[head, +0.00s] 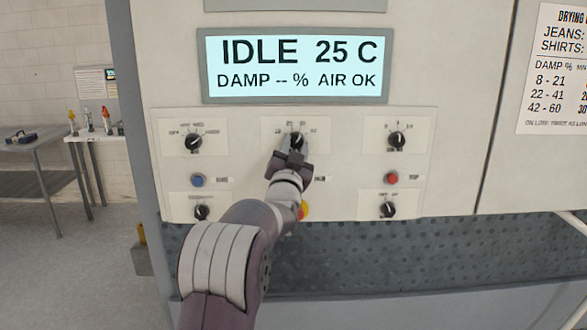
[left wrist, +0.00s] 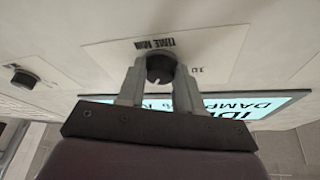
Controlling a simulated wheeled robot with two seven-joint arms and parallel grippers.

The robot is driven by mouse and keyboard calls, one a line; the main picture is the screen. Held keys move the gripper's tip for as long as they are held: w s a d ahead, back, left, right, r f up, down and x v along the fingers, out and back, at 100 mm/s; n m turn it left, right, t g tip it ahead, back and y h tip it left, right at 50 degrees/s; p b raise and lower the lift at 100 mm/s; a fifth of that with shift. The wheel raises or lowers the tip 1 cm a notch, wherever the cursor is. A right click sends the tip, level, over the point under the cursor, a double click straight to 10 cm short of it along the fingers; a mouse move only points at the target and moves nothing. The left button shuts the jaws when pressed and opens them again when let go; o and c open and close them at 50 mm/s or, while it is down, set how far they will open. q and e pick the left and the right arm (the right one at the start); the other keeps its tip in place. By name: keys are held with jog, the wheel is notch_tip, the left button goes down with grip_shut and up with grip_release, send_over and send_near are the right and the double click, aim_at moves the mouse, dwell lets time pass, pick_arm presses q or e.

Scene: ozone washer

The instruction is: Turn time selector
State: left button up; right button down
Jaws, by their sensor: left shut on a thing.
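The time selector (head: 296,139) is a black round knob on a light plate, at the top middle of the panel. In the left wrist view the knob (left wrist: 160,66) sits beside the "TIME MIN" label. A short white pointer line shows on it, roughly upward in the head view. My left gripper (head: 292,151) reaches it from below and is shut on it. In the left wrist view my left gripper's fingers (left wrist: 160,80) stand on either side of the knob. The gripper partly hides the knob and its plate in the head view. My right gripper is not in view.
The display (head: 297,65) reads IDLE 25 C, DAMP -- %, AIR OK. Other black knobs (head: 194,142) (head: 397,139), a blue button (head: 197,180) and a red button (head: 392,178) flank my arm. A perforated dark surface (head: 400,250) lies below the panel.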

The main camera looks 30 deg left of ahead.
pick_arm(q)
jog(key=shift+w+d+f+n+y+b, duration=0.1)
jog(key=shift+f+n+y+b, duration=0.2)
jog(key=shift+n+b, duration=0.35)
jog(key=shift+d+f+n+y+b, duration=0.1)
jog(key=shift+n+y+b, duration=0.3)
jog(key=shift+n+b, duration=0.25)
jog(key=shift+r+n, duration=0.1)
jog(key=shift+n, duration=0.3)
jog(key=shift+g, duration=0.3)
jog(key=shift+r+y, duration=0.1)
jog(key=shift+y, duration=0.2)
jog(key=o, duration=0.8)
jog(key=shift+o, duration=1.2)
jog(key=shift+r, duration=0.1)
jog(key=shift+s+r, duration=0.1)
jog(key=shift+s, duration=0.1)
